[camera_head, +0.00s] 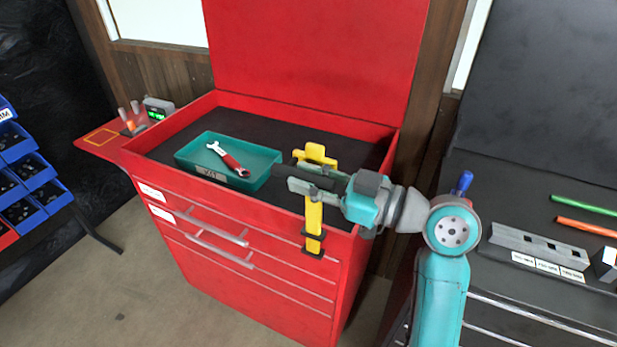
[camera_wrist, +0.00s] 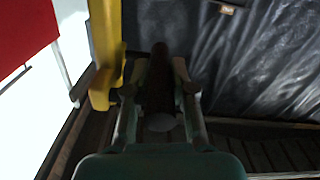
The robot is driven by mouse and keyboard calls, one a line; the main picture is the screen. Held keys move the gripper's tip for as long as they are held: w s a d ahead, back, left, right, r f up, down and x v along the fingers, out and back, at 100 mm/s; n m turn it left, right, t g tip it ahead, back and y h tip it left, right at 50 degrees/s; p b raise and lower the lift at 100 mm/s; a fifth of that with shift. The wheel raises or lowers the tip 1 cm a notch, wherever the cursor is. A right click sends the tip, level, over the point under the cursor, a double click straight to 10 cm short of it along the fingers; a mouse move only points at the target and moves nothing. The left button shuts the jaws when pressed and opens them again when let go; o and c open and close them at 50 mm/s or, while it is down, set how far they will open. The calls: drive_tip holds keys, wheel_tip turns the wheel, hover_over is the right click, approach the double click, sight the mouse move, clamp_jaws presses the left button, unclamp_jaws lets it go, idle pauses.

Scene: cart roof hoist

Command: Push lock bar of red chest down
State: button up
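The red chest (camera_head: 245,225) stands with its lid raised. The yellow lock bar (camera_head: 314,218) is upright on its front right, in black brackets. A yellow piece (camera_head: 316,152) rises above the chest's front edge behind my gripper; my gripper hides whether the two join. My gripper (camera_head: 283,176) points left over the front right rim, in front of this upper piece. In the wrist view, a yellow upright (camera_wrist: 105,45) stands just left of my gripper (camera_wrist: 160,60). I cannot tell whether they touch. The fingertips are too dark to show a gap.
A teal tray (camera_head: 262,168) with a red-handled wrench (camera_head: 228,159) lies on the chest's black top. A side shelf (camera_head: 110,142) with small devices is at the left. A dark bench (camera_head: 535,205) with a grey block and coloured rods is at the right. Blue bins (camera_head: 22,170) stand far left.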

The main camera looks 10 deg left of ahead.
clamp_jaws()
drive_tip(key=shift+f, duration=0.1)
wheel_tip(320, 180, down, 23)
drive_tip(key=shift+f, duration=0.25)
drive_tip(key=shift+o, duration=2.4)
unclamp_jaws()
